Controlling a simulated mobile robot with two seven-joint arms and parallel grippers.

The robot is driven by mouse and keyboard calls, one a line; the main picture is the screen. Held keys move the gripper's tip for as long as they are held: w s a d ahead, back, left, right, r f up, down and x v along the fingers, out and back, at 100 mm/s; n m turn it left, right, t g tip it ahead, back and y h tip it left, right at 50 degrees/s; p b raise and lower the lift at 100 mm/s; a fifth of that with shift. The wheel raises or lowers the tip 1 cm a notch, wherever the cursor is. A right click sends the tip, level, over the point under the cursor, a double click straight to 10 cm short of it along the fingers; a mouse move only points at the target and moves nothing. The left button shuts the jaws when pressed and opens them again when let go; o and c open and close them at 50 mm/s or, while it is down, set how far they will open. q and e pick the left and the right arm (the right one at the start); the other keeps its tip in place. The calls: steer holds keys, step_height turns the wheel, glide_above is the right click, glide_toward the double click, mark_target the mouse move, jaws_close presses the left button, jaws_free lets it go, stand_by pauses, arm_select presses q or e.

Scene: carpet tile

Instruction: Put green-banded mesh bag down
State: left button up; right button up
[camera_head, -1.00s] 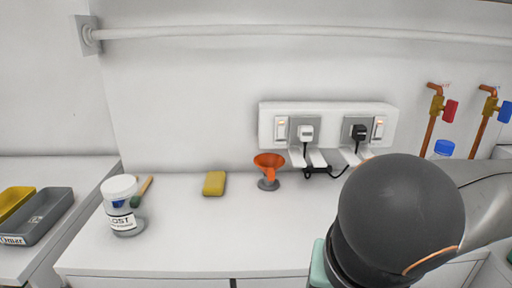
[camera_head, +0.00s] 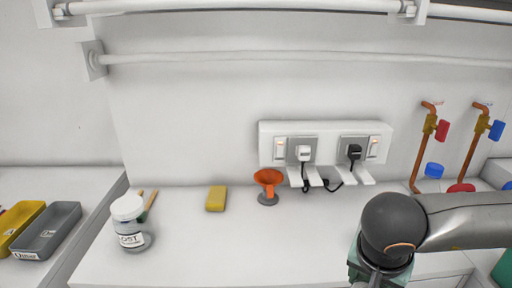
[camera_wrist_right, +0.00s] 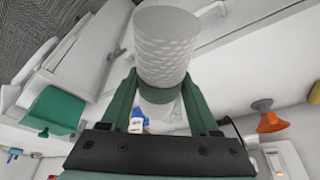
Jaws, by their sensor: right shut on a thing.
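The green-banded mesh bag (camera_wrist_right: 166,45) is white with a ribbed weave and a green band, and shows in the right wrist view. My right gripper (camera_wrist_right: 160,90) is shut on it, one green finger on each side near the band. In the head view, my right arm comes in from the right and its wrist (camera_head: 388,225) is over the front right of the counter. The gripper's jaws and the bag are hidden or cut off there. My left gripper is in no view.
The white counter (camera_head: 220,245) is clear in the middle. Sockets with plugs (camera_head: 326,148) are on the wall. Yellow and grey trays (camera_head: 48,230) lie at left.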

steer(key=r+n, duration=0.2)
steer(key=r, duration=0.1)
steer(key=r+n+y, duration=0.1)
steer(key=r, duration=0.1)
steer(key=shift+w+d+n+t, duration=0.15)
steer(key=shift+w+n+t, duration=0.25)
steer(key=shift+r, duration=0.2)
steer(key=shift+f, duration=0.1)
